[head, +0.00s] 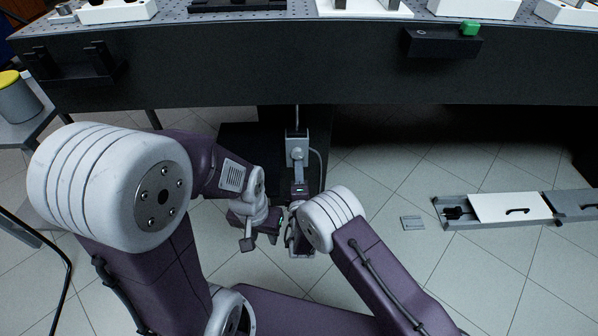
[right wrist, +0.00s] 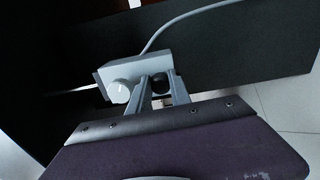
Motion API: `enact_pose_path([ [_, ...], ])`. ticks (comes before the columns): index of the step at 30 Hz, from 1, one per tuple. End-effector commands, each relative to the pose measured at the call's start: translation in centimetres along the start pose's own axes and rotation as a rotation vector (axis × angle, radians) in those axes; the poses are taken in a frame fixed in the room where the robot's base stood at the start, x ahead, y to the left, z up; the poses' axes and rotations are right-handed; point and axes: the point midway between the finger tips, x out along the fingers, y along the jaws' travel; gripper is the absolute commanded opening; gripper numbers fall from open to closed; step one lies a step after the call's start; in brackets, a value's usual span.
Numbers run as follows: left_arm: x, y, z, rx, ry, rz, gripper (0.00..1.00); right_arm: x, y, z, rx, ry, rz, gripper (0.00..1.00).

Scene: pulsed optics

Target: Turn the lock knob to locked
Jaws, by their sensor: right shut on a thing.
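A light grey box (head: 297,140) hangs below the bench in the head view. It also shows in the right wrist view (right wrist: 135,68), with a pale round knob (right wrist: 120,91) at its left. My right gripper (right wrist: 160,80) reaches the box beside that pale knob, its fingers shut on a small dark part (right wrist: 160,86) on the box face. The fingers hide much of this part, so I cannot read which way it is turned. My left gripper (head: 259,241) is lower and to the left, apart from the box, with its fingers spread and empty.
The dark bench front (head: 300,65) runs above, with optics on its top. A grey cable (right wrist: 185,22) leaves the box. A drawer-like tray (head: 500,208) and a small grey plate (head: 412,223) lie on the tiled floor at right. Floor between is clear.

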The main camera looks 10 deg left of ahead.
Motion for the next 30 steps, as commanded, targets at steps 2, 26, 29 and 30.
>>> enact_pose_path([
  [2, 0.03, 0.00, 0.00, 0.000, 0.000, 0.000, 0.36, -0.11, -0.25, -0.08, 0.016, 0.003, -0.006, 0.00],
  [26, 0.03, 0.00, 0.00, 0.000, 0.000, 0.000, 0.36, -0.08, -0.18, -0.06, 0.045, 0.002, -0.004, 0.46],
  [29, 0.03, 0.00, 0.00, 0.000, 0.000, 0.000, 0.36, -0.05, -0.13, -0.04, 0.046, 0.001, -0.003, 0.46],
  [30, 0.01, 0.00, 0.00, 0.000, 0.000, 0.000, 0.36, -0.06, -0.11, -0.04, 0.046, 0.001, -0.002, 0.46],
])
